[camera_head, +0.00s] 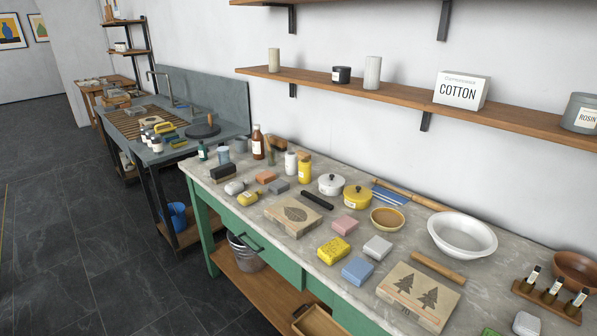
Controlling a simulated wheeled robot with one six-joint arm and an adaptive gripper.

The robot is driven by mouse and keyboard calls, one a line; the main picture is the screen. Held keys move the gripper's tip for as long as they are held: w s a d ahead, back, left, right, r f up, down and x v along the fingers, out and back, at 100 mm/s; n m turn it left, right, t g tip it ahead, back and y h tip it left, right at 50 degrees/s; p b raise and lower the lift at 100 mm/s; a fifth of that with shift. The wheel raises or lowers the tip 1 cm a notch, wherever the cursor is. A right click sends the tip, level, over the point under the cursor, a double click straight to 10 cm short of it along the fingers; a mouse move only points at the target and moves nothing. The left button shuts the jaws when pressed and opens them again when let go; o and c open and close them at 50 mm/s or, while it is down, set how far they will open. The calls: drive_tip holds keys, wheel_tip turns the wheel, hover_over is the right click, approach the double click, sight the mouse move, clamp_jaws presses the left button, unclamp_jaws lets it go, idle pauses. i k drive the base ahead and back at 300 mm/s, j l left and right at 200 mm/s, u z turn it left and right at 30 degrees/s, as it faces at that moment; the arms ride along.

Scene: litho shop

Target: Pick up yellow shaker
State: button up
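The likely yellow shaker (304,171), an upright yellow cylinder with a pale label, stands toward the back of the stone-topped green workbench (350,278). A white bottle (291,163) stands close to its left. A smaller yellow bottle (249,199) lies on its side nearer the front edge. A lidded yellow pot (356,197) sits to the right of the shaker. My gripper is not in view.
A white lidded pot (331,184), grey block (279,186) and dark bar (317,201) lie near the shaker. A carved wood block (295,215) is in front. A wall shelf (405,95) runs above. Dark floor (110,260) is open at left.

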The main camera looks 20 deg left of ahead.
sight(305, 165)
drive_tip(key=i+j, duration=0.15)
drive_tip(key=j, duration=0.25)
drive_tip(key=i+j+u, duration=0.15)
drive_tip(key=j, duration=0.25)
drive_tip(key=i+j, duration=0.2)
drive_tip(key=j, duration=0.15)
drive_tip(key=i+j+u, duration=0.1)
drive_tip(key=j, duration=0.3)
drive_tip(key=i+j+u, duration=0.1)
drive_tip(key=i+j, duration=0.15)
drive_tip(key=j, duration=0.1)
